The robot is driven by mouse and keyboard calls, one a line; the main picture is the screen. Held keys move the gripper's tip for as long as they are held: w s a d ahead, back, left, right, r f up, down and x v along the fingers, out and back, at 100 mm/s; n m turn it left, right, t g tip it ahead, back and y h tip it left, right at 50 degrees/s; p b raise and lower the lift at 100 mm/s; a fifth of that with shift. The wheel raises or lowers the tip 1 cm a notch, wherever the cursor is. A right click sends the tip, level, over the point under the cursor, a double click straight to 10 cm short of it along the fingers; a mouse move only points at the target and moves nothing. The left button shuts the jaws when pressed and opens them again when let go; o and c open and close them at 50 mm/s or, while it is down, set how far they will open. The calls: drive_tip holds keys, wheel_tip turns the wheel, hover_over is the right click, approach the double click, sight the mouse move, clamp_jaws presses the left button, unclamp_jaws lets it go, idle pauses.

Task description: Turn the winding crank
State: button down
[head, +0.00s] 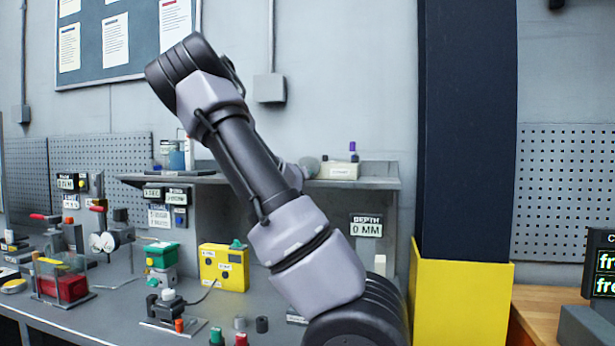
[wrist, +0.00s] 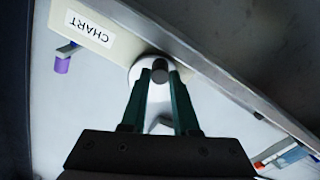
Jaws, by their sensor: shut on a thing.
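The winding crank shows in the wrist view as a round pale disc (wrist: 140,70) with a dark grip knob (wrist: 160,68) standing on it. It sits beside a cream box labelled CHART (wrist: 85,28). My gripper (wrist: 158,80) has its two green fingers on either side of the knob and is shut on it. In the head view the cream box (head: 338,171) stands on the shelf, with a grey rounded part (head: 310,166) at its left, probably the crank. My gripper is hidden behind my arm there.
The shelf (head: 355,184) edge runs close to my fingers. A yellow-based dark column (head: 460,290) stands at right.

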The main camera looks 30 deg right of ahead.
sight(303, 161)
drive_tip(key=r+m, duration=0.1)
drive_tip(key=m, duration=0.6)
drive_tip(key=w+a+r+m, duration=0.1)
drive_tip(key=m, duration=0.6)
drive_tip(key=w+a+r+m, duration=0.1)
drive_tip(key=m, duration=0.6)
drive_tip(key=shift+w+a, duration=0.1)
drive_tip(key=shift+w, duration=0.15)
drive_tip(key=m, duration=0.2)
drive_tip(key=shift+r+m, duration=0.3)
drive_tip(key=shift+r, duration=0.05)
drive_tip(key=m, duration=0.3)
drive_tip(key=r+m, duration=0.1)
drive_tip(key=m, duration=0.1)
drive_tip(key=shift+s+d+r+m, duration=0.1)
drive_tip(key=shift+s+d+m, duration=0.2)
drive_tip(key=c, duration=0.7)
unclamp_jaws()
drive_tip(key=shift+o, duration=0.2)
